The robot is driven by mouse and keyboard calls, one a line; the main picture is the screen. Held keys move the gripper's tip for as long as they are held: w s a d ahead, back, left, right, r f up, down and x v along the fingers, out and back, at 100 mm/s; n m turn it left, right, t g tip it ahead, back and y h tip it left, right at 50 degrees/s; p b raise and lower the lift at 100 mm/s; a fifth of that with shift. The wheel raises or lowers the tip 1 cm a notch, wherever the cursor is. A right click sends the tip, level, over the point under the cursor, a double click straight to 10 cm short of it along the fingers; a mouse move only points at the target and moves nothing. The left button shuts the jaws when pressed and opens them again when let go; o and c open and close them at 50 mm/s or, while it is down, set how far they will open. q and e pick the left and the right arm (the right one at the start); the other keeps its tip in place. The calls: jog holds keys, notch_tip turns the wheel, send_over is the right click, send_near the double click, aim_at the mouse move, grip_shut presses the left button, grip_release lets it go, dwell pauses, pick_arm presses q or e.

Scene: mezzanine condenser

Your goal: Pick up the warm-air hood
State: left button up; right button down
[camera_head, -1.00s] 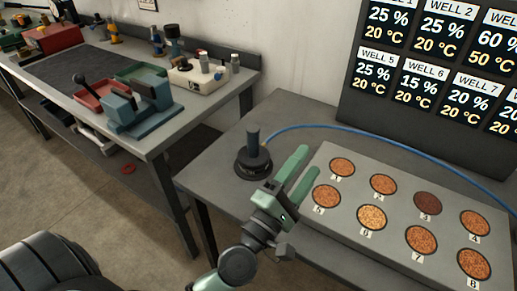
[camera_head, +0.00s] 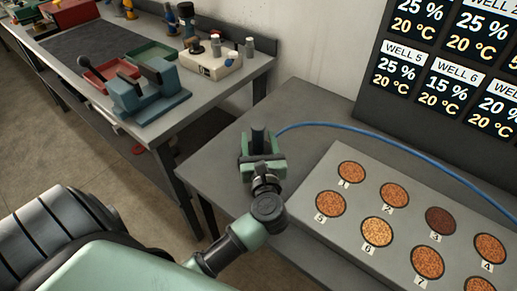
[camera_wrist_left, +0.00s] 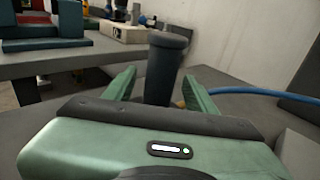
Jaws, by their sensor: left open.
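The warm-air hood is the dark upright piece with a cylindrical handle (camera_head: 258,138) on the grey table, with a blue hose running from it. It also shows in the left wrist view (camera_wrist_left: 164,68), standing between the fingers. My left gripper (camera_head: 262,153) is at the hood, its green fingers on either side of the handle. In the left wrist view the left gripper (camera_wrist_left: 160,88) is open, with gaps beside the handle. The hood's base is mostly hidden by the gripper. My right gripper is not in view.
A grey block (camera_head: 333,222) with numbered wells of granules lies right of the hood. The blue hose (camera_head: 350,127) arcs behind it. A dark board (camera_head: 440,70) with well readings stands at the back. A second bench (camera_head: 190,98) with tools stands at left.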

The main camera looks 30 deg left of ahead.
pick_arm(q)
jog(key=shift+x, duration=1.45)
grip_shut()
jog(key=shift+r, duration=0.1)
